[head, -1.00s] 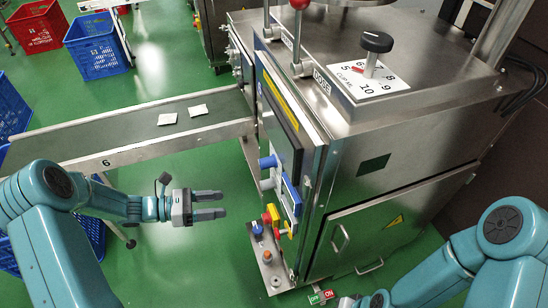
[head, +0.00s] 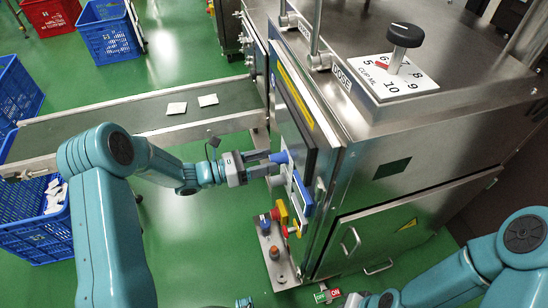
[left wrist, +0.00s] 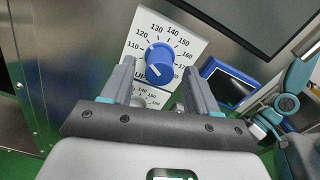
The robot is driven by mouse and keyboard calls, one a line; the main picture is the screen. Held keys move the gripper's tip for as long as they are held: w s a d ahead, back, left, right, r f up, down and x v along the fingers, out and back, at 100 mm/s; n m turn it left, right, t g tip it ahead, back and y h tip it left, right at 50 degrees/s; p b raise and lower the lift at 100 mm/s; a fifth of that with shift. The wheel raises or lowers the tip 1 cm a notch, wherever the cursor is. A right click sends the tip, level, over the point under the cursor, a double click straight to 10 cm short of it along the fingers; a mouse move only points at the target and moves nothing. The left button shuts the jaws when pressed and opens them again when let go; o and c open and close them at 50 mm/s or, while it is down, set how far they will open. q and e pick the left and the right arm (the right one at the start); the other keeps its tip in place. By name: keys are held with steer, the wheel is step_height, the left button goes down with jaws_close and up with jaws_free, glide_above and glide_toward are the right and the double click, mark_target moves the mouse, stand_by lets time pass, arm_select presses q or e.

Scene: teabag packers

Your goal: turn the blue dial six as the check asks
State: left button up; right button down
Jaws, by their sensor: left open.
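The blue dial (left wrist: 158,60) sits on a white scale plate (left wrist: 188,43) marked from 110 up past 160, on the machine's front panel. In the head view the blue dial (head: 279,157) sticks out toward my left gripper (head: 262,165). The left gripper is open, and in the left wrist view its two fingers (left wrist: 160,88) stand either side of the lower part of the dial. I cannot tell whether they touch it. A second scale plate (left wrist: 150,97) shows below, partly hidden by the gripper. My right gripper is hardly visible at the bottom of the head view.
A blue-framed screen (left wrist: 228,82) is right of the dial. A conveyor (head: 110,128) with two teabags (head: 207,100) runs left from the machine (head: 420,130). Red and yellow switches (head: 281,212) and a blue button (head: 264,221) sit below. A black-knobbed dial (head: 404,36) tops the machine.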

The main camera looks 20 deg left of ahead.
mark_target(278, 159)
arm_select(q)
steer(key=shift+x, duration=1.45)
steer(key=shift+r, duration=0.1)
steer(key=c, duration=1)
steer(key=m+b, duration=0.3)
steer(key=shift+m+b, duration=1.05)
steer(key=shift+m, duration=0.35)
steer(key=shift+r, duration=0.1)
